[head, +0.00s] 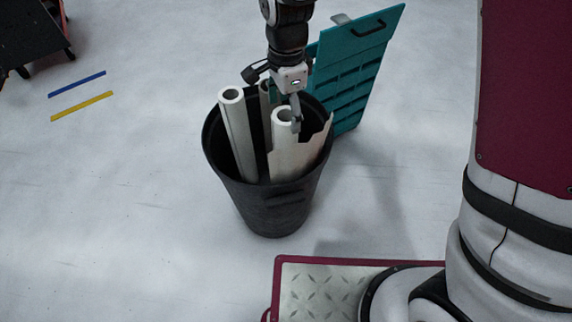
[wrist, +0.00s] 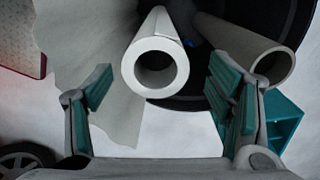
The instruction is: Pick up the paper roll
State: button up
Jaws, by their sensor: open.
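A white paper roll (wrist: 178,72) stands in the middle of the wrist view, its open end facing the camera. My gripper (wrist: 160,82) is open, with one teal-padded finger on each side of this roll and a visible gap on both sides. In the head view my gripper (head: 276,94) points down over a black bin (head: 268,205) holding several upright rolls. The front-right roll (head: 283,150) is partly behind a finger. Another roll (head: 234,125) leans at the bin's left, and one more (head: 264,88) is mostly hidden behind my gripper.
A second hollow roll (wrist: 235,42) lies close to the right finger in the wrist view. A loose pale sheet (wrist: 85,45) is near the left finger. A teal panel (head: 352,65) stands right behind the bin.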

aim_at(282, 138)
jog(key=f+b, duration=0.2)
jog(key=f, duration=0.3)
jog(key=shift+s+f, duration=0.1)
jog(key=shift+s, duration=0.1)
jog(key=shift+c, duration=0.2)
grip_shut()
